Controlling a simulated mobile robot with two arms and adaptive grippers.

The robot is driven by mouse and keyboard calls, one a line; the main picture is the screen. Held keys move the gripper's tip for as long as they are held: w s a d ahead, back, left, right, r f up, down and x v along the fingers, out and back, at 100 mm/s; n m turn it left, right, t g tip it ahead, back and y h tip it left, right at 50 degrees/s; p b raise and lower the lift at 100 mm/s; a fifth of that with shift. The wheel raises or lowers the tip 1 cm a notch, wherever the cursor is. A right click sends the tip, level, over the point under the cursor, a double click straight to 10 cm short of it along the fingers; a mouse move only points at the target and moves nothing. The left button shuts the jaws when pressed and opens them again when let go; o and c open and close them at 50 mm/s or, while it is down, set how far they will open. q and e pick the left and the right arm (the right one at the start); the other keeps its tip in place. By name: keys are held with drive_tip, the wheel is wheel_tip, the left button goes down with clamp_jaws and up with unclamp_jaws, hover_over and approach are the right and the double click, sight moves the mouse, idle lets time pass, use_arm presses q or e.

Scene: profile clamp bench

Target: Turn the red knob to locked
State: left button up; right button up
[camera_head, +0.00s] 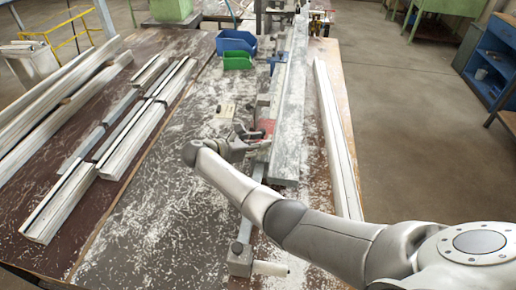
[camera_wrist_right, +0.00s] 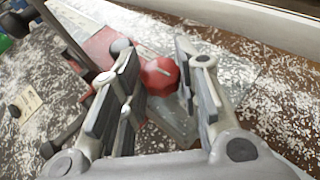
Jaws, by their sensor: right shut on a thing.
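The red knob (camera_wrist_right: 160,74) shows in the right wrist view between the two fingers of my right gripper (camera_wrist_right: 157,58). It is round and faceted, with a pale pointer line on its face. A red block (camera_wrist_right: 101,48) with a grey round end sits beside it. In the head view my right gripper (camera_head: 253,139) is at the clamp, against a red part (camera_head: 266,126); the knob itself is hard to make out there. The fingers are shut on the knob. My left gripper is not in view.
A long metal profile (camera_head: 291,108) runs along the clamp bench, just right of my gripper. Blue (camera_head: 236,42) and green (camera_head: 237,61) bins stand farther back. White profiles (camera_head: 133,142) lie at left.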

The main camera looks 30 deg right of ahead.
drive_tip(key=shift+f+m+g, duration=0.1)
drive_tip(key=shift+m+g, duration=0.3)
drive_tip(key=shift+g, duration=0.1)
drive_tip(key=o, duration=0.7)
drive_tip(key=shift+d, duration=0.1)
drive_tip(key=shift+o, duration=0.2)
drive_tip(key=v, duration=1.2)
